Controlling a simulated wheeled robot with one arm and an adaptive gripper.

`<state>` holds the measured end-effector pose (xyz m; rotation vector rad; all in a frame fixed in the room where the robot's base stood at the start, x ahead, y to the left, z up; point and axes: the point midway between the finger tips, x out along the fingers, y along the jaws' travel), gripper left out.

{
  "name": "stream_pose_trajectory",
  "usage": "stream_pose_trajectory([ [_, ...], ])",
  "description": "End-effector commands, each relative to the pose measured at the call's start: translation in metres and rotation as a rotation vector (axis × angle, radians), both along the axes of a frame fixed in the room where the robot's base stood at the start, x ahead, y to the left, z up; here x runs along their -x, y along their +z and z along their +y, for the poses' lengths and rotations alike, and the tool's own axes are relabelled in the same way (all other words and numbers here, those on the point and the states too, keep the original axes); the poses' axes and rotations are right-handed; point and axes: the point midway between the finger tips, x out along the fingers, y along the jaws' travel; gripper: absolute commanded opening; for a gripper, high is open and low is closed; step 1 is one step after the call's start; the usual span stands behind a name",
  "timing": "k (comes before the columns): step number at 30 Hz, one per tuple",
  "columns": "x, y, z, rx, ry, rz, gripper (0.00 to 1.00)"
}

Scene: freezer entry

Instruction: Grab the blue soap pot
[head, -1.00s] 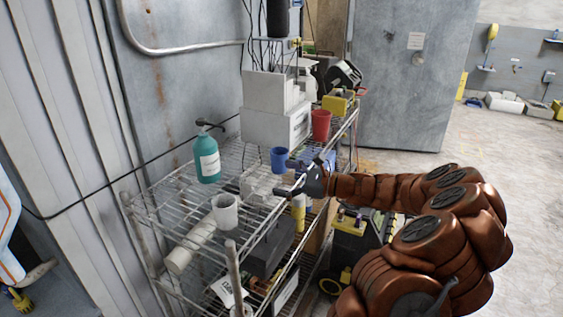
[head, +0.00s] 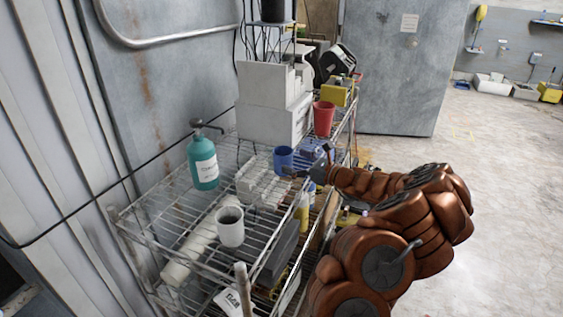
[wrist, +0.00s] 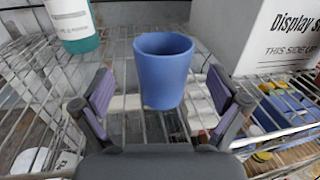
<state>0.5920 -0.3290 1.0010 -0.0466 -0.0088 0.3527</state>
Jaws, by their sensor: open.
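The blue pot (head: 284,160) stands upright on the top wire shelf, in front of the white boxes. In the wrist view the blue pot (wrist: 163,72) is a plain round cup with an open top, ahead of my gripper (wrist: 163,98) and roughly centred between its two purple-padded fingers. The fingers are spread, with a gap on each side of the pot. In the head view my gripper (head: 303,172) is at the shelf's right edge, close to the pot's right side. Its fingertips are small and partly unclear there.
The wire shelf (head: 172,228) also holds a teal pump bottle (head: 203,163), a white cup (head: 230,226), a red cup (head: 323,118) and a white box (head: 272,122). The box also shows in the wrist view (wrist: 225,35). Open floor lies to the right.

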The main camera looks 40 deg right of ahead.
Motion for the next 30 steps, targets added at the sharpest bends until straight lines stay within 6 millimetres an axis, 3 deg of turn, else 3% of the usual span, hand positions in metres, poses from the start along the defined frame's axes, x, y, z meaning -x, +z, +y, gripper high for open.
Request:
stream_pose_trajectory([
  [12,-0.045,0.002,0.013,0.003,0.002,0.001,0.97],
  [22,-0.049,0.0,0.015,0.001,0.003,0.001,0.97],
  [30,-0.049,0.0,0.016,0.001,0.003,0.001,0.69],
])
